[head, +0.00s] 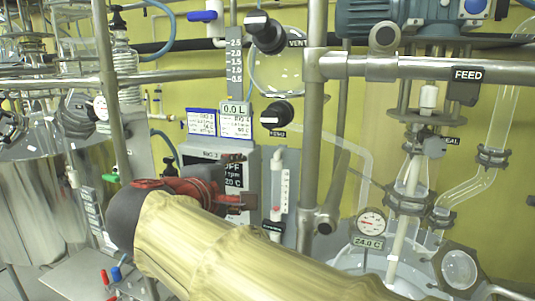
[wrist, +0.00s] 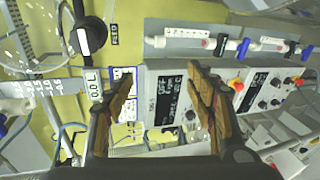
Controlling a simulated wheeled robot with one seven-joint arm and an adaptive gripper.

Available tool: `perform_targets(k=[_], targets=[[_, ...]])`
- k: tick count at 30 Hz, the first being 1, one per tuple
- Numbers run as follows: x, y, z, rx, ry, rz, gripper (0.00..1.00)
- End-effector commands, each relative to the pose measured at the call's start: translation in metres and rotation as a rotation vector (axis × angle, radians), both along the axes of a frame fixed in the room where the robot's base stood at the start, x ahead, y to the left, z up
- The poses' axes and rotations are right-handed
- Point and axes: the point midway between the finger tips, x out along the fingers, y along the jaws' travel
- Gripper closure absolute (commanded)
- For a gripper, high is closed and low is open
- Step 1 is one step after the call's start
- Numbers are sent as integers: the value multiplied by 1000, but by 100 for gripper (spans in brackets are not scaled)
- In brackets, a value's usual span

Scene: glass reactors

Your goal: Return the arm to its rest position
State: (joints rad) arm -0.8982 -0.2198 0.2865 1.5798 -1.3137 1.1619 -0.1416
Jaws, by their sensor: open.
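My gripper (head: 240,203) is in the middle of the head view, at the end of my arm in its yellowish sleeve. It reaches in front of the grey control box (head: 248,160), whose display is partly covered by the gripper. In the wrist view, the two brown fingers of my gripper (wrist: 165,85) are spread, with nothing held between them. The control box and its dark display (wrist: 171,97) show beyond the gap. I cannot tell how far the fingertips are from the box.
A VENT knob (head: 265,32) and a lower black knob (head: 277,114) are above the box. A steel post (head: 311,120) stands right of it. A glass reactor with a gauge (head: 371,222) is at right, a steel vessel (head: 35,190) at left. Pipes crowd the space.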

Motion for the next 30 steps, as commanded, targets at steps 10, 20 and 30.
perform_targets(k=[10,20,30], targets=[[-98,-90,-199,504,492,-204,44],[-213,-180,-297,1117,636,-613,44],[-247,-249,-300,1366,451,-819,44]])
